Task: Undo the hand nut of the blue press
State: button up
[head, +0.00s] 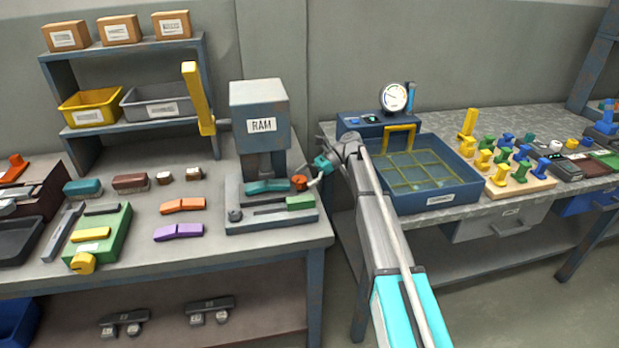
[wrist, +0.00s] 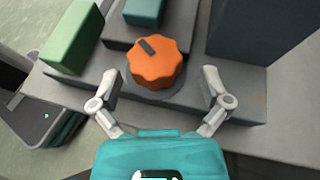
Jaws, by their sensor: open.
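The blue press (head: 260,108) stands on the left bench, a blue-grey block labelled RAM above a grey base. My gripper (head: 314,181) is right beside the nut. In the wrist view my gripper (wrist: 160,84) is open and empty, one finger on each side of the nut, with gaps to both. I cannot tell whether the fingertips are level with the nut.
A green block (wrist: 72,35) and a teal piece (wrist: 145,12) sit close to the nut. The press's dark upright (wrist: 265,35) rises at the right of the wrist view. A blue tray (head: 437,192) stands on the right bench. A floor gap separates the benches.

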jog(key=d+r+m+t+y+p, duration=0.1)
jog(key=d+r+m+t+p, duration=0.2)
jog(key=d, duration=0.3)
jog(key=s+d+r+m+t+p, duration=0.1)
jog(key=d+r+m+t+p, duration=0.2)
jog(key=d, duration=0.3)
jog(key=shift+t+y, duration=0.4)
jog(key=shift+s+a, duration=0.1)
jog(key=shift+a, duration=0.1)
jog(key=b+x, duration=0.5)
jog(key=x, duration=0.8)
jog(key=shift+a, duration=0.25)
jog(key=c, duration=1.2)
